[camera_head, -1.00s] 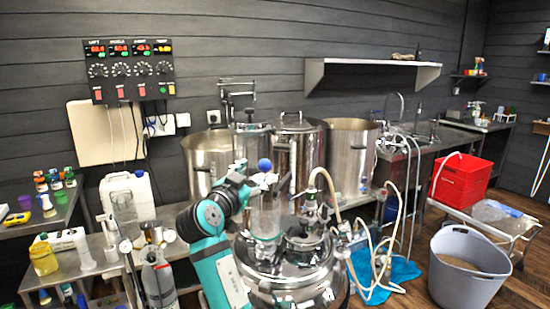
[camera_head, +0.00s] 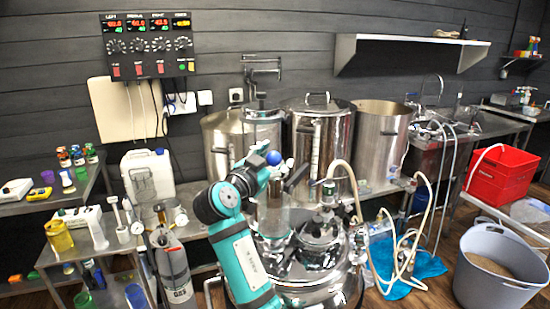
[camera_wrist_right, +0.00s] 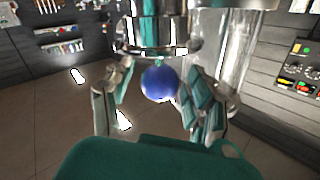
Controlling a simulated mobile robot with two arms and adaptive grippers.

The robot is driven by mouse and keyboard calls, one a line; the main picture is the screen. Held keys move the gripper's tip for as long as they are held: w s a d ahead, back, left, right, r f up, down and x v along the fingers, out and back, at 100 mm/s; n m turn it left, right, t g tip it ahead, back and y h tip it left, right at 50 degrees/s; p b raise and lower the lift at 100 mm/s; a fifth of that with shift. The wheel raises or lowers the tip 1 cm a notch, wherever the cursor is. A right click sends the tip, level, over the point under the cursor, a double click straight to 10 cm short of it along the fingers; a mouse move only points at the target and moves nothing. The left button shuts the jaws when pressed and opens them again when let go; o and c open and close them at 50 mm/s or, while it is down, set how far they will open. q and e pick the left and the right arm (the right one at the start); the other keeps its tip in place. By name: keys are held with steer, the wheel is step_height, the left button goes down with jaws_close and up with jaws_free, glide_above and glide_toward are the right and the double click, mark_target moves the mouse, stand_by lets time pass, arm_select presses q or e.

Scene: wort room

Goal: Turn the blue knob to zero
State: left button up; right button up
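The blue knob is a round blue ball (camera_head: 273,158) at the tip of my right arm in the head view, in front of the steel vessels. In the right wrist view the blue knob (camera_wrist_right: 159,83) sits just below a shiny metal cylinder. In the head view my right gripper (camera_head: 284,174) is small and partly lost against the steel and glass. No zero mark shows on the knob. My left gripper is not in view.
Tall steel pots (camera_head: 380,140) stand behind. A control panel (camera_head: 148,45) with black dials hangs on the wall. A grey gas cylinder (camera_head: 172,268) stands left, a grey tub (camera_head: 480,285) right.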

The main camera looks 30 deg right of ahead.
steer(key=shift+d, duration=0.1)
jaws_close()
steer(key=shift+n+t, duration=0.3)
steer(key=shift+t, duration=0.1)
